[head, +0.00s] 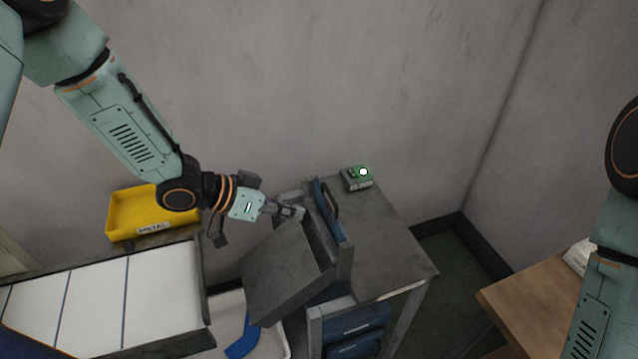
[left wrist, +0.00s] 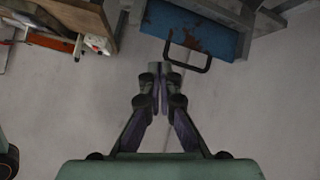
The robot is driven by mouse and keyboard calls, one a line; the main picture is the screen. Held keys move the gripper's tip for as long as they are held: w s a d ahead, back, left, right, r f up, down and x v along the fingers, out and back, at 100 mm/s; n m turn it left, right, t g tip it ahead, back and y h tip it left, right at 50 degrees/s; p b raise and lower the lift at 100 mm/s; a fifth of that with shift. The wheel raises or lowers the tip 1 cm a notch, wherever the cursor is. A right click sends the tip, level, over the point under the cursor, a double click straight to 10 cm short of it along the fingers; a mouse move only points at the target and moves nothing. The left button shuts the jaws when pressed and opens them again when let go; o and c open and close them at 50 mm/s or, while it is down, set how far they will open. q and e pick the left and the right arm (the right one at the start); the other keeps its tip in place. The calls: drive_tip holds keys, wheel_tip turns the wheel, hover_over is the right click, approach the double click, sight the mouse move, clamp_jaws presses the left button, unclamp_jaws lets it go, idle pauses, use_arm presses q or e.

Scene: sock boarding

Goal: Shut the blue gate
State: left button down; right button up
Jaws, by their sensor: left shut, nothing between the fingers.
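The blue gate (head: 328,212) is a narrow upright panel with a black handle, standing by the grey chute (head: 290,270) on the grey table. Its worn blue face (left wrist: 192,32) and black handle (left wrist: 190,56) also show at the top of the left wrist view. My left gripper (head: 298,212) is shut and empty, just left of the gate in the head view. In the left wrist view its fingertips (left wrist: 160,72) are close together, below and left of the handle, with no visible contact. My right gripper is out of view.
A small green box (head: 356,178) with a lit lamp stands at the table's back. A yellow bin (head: 124,222) marked METAL is at left, behind a white-panelled surface (head: 95,290). A blue item (head: 243,340) lies in a pale tray below. A wooden table (head: 530,292) is at right.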

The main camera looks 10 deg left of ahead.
use_arm(q)
drive_tip(key=w+a+r+m, duration=0.4)
drive_tip(key=w+r, duration=0.1)
drive_tip(key=r, duration=0.2)
drive_tip(key=b, duration=0.2)
hover_over(328, 210)
drive_tip(key=s+a, duration=0.1)
drive_tip(key=a, duration=0.1)
wheel_tip(328, 210, down, 9)
drive_tip(key=shift+s+h, duration=0.2)
drive_tip(key=shift+h, duration=0.2)
drive_tip(key=shift+d, duration=0.1)
wheel_tip(328, 210, down, 7)
drive_tip(key=b, duration=0.3)
drive_tip(key=shift+f, duration=0.1)
drive_tip(key=shift+r, duration=0.3)
